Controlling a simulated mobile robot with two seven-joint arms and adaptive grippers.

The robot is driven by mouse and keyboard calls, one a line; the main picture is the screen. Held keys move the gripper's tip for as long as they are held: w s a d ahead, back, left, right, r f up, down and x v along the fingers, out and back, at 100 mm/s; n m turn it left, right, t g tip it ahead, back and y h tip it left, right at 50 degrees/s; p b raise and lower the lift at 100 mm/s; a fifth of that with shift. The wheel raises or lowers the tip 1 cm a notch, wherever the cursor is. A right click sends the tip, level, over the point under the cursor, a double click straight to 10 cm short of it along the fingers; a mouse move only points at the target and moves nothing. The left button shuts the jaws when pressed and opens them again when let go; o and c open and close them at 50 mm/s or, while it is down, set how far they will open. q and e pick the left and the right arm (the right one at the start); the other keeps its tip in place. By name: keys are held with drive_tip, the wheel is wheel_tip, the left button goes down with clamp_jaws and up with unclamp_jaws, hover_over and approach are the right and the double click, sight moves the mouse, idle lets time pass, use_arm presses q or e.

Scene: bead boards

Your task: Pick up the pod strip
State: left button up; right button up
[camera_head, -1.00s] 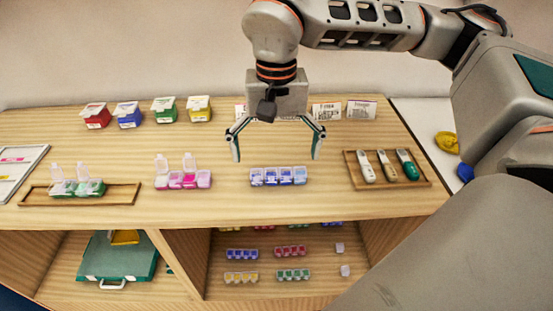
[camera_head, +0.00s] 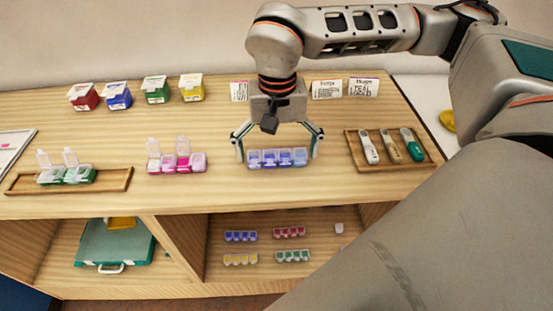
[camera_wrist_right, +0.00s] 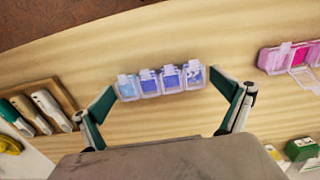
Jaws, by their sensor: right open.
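A blue pod strip (camera_head: 277,158) with several clear-lidded compartments lies on the wooden counter, and it also shows in the right wrist view (camera_wrist_right: 161,82). My right gripper (camera_head: 277,156) is open, with one finger near each end of the strip. In the right wrist view, the green-padded fingers (camera_wrist_right: 168,108) stand wide apart, with the strip between and slightly beyond them. I cannot tell whether a finger touches it. A pink pod strip (camera_head: 176,162) with some lids raised and a green pod strip (camera_head: 66,174) in a wooden tray (camera_head: 112,181) lie to the left. My left gripper is not in view.
A wooden tray (camera_head: 430,160) with several pen-like tools stands right of the blue strip. Coloured boxes (camera_head: 154,90) and white cards (camera_head: 327,89) line the back. More small strips (camera_head: 240,236) and a green case (camera_head: 115,245) sit on the shelf below.

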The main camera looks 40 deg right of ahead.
sight(277, 155)
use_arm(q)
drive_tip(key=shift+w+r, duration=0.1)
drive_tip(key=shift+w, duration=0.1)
use_arm(e)
drive_tip(key=c, duration=0.7)
drive_tip(key=shift+c, duration=0.2)
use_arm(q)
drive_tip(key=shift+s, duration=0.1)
use_arm(e)
drive_tip(key=shift+r, duration=0.1)
drive_tip(key=shift+r, duration=0.5)
use_arm(q)
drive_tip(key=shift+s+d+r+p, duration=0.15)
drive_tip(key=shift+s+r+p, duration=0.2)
drive_tip(key=shift+p, duration=0.45)
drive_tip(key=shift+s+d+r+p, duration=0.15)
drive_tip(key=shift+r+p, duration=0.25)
drive_tip(key=shift+p, duration=0.4)
use_arm(e)
wheel_tip(277, 155, up, 19)
